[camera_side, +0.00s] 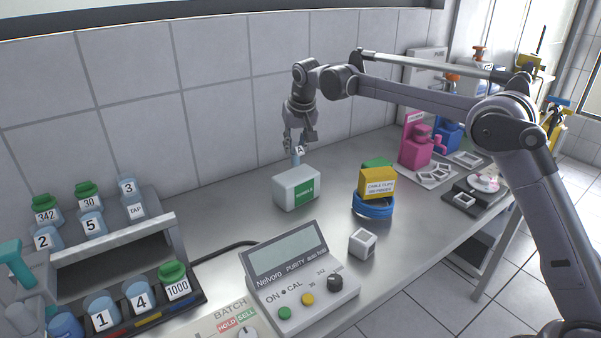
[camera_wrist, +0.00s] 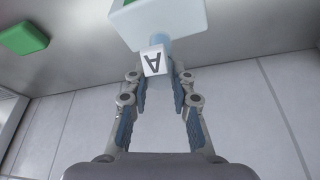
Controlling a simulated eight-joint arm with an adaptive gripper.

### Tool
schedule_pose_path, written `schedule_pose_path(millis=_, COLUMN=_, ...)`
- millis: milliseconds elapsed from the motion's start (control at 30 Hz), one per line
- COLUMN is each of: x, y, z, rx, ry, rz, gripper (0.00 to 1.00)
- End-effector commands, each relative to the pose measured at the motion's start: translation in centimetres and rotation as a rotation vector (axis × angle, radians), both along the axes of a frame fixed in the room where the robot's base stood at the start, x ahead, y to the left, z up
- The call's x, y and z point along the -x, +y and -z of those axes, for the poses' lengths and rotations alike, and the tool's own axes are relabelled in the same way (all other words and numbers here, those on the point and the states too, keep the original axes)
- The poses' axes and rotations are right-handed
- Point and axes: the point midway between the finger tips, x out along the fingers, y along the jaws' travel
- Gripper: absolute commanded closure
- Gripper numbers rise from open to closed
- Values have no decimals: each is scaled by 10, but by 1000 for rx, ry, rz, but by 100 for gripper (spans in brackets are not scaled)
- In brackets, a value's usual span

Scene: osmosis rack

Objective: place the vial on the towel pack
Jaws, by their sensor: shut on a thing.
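The vial (camera_side: 296,159) is a small blue piece with a white label marked A. My gripper (camera_side: 299,143) points down and is shut on the vial, with its fingers on both sides of it. In the wrist view the vial's label (camera_wrist: 153,61) shows between the fingertips of my gripper (camera_wrist: 160,75). The towel pack (camera_side: 290,190) is a white block with a green label, standing on the steel bench directly below the vial. In the wrist view the pack (camera_wrist: 185,18) lies just beyond the vial. I cannot tell whether the vial's bottom touches the pack.
A yellow box (camera_side: 377,182) sits in a blue ring (camera_side: 373,205) right of the pack. A small white cube (camera_side: 362,243) and a grey meter (camera_side: 300,275) stand in front. A rack (camera_side: 115,235) with several numbered bottles is at left. The tiled wall (camera_side: 220,90) is close behind.

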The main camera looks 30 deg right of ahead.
Motion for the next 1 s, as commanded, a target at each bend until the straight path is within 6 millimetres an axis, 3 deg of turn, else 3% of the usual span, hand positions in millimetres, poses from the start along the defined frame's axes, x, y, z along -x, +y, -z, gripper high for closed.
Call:
schedule_pose_path(millis=200, x=0, y=0, z=25, rx=0, ry=0, rz=0, gripper=97)
schedule_pose_path(millis=633, x=0, y=0, z=31, rx=0, ry=0, rz=0, gripper=97)
schedule_pose_path(millis=667, x=0, y=0, z=31, rx=0, ry=0, rz=0, gripper=71)
schedule_pose_path(millis=700, x=0, y=0, z=30, rx=0, ry=0, rz=0, gripper=59)
schedule_pose_path(millis=733, x=0, y=0, z=30, rx=0, ry=0, rz=0, gripper=54)
schedule_pose_path(millis=1000, x=0, y=0, z=30, rx=0, ry=0, rz=0, gripper=54)
